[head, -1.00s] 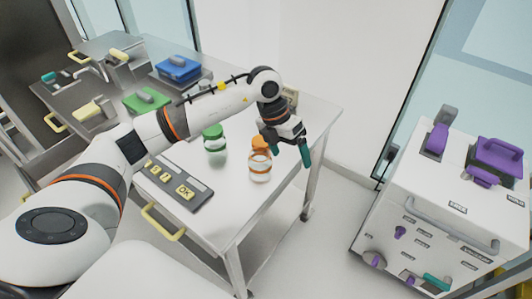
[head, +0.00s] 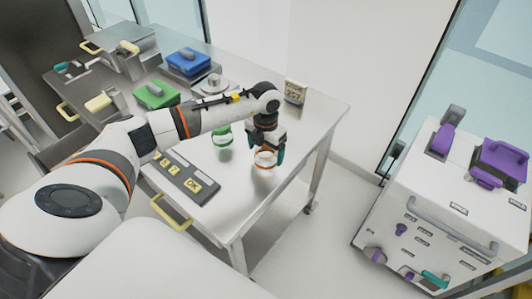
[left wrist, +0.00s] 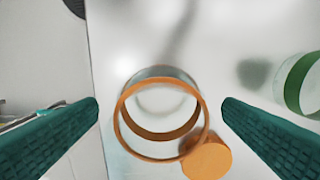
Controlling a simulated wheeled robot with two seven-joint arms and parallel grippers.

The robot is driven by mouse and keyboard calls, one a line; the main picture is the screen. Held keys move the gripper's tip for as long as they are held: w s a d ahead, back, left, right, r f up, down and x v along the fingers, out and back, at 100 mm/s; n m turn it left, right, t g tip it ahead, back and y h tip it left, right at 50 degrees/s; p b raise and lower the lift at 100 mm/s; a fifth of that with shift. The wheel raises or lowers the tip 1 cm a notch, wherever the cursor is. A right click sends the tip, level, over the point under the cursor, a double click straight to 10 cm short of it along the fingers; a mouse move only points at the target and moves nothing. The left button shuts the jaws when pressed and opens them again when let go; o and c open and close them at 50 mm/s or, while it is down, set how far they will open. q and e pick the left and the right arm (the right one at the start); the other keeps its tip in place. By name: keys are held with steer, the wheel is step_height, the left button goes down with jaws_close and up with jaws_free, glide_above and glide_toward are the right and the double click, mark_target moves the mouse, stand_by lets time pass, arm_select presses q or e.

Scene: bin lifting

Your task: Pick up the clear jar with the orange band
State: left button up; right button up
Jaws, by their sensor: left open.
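The clear jar with the orange band (head: 265,160) stands on the metal table, its upper part hidden by my gripper in the head view. In the left wrist view I look down on its orange ring (left wrist: 122,118) and clear body, with a round orange piece (left wrist: 207,158) at its lower right edge. My left gripper (head: 266,153) is open right over the jar. Its teal fingers (left wrist: 160,112) show on both sides of the jar, with gaps between fingers and ring. My right gripper is not in view.
A clear jar with a green band (head: 224,139) stands close by on the left; it also shows in the left wrist view (left wrist: 292,85). A keypad panel (head: 184,178) lies at the table's front. Green (head: 156,95) and blue (head: 188,62) boxes stand farther back.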

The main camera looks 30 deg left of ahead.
arm_select(q)
steer(key=shift+f, duration=1.35)
steer(key=shift+r, duration=0.1)
steer(key=c, duration=1.2)
steer(key=shift+o, duration=0.2)
steer(key=shift+a, duration=0.1)
